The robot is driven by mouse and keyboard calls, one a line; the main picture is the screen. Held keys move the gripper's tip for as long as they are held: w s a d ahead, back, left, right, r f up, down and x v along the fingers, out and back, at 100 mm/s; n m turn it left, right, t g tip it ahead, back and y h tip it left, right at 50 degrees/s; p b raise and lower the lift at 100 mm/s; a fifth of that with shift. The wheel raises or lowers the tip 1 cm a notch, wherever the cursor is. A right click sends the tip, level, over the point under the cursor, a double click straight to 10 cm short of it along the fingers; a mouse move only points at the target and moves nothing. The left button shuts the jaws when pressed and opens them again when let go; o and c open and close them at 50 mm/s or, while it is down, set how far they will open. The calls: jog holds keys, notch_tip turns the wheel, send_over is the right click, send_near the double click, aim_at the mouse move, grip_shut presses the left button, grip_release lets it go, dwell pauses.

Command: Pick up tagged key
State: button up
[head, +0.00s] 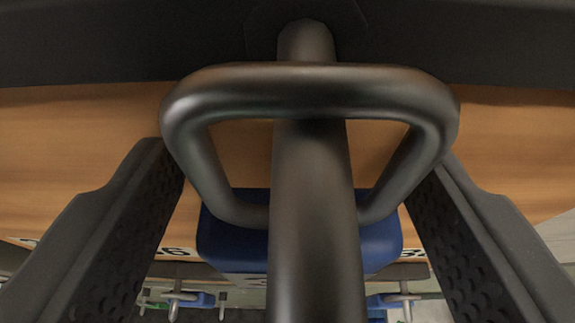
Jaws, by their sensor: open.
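The tagged key shows as a dark metal loop (195,150) joined to a blue tag (228,245). A thick metal rod (310,220) appears to pass through the loop: the loop's upper bar crosses in front of it, and the rod covers the lower middle. My gripper (302,158) is open, one dark dimpled finger on each side of the loop and tag. The finger ends look close to the loop's sides; I cannot tell if they touch. The key's lower part is hidden behind the rod and below the frame.
A wooden panel (70,150) with partly visible black numbers lies behind the key. A dark band (120,40) runs along the top. More blue-tagged items (200,299) on metal pegs show small at the bottom.

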jog(key=shift+s, duration=0.1)
jog(key=c, duration=1.1)
jog(key=shift+r, duration=0.1)
jog(key=shift+r+p, duration=0.35)
jog(key=shift+r, duration=0.3)
jog(key=shift+s+d+f+b, duration=0.1)
jog(key=shift+s+f+b, duration=0.15)
jog(key=shift+b, duration=0.25)
jog(key=s+b, duration=0.3)
jog(key=s, duration=0.2)
jog(key=s+b, duration=0.3)
jog(key=s, duration=0.3)
jog(key=s+b, duration=0.3)
jog(key=s, duration=0.3)
jog(key=shift+s+d+r, duration=0.25)
jog(key=shift+d, duration=0.05)
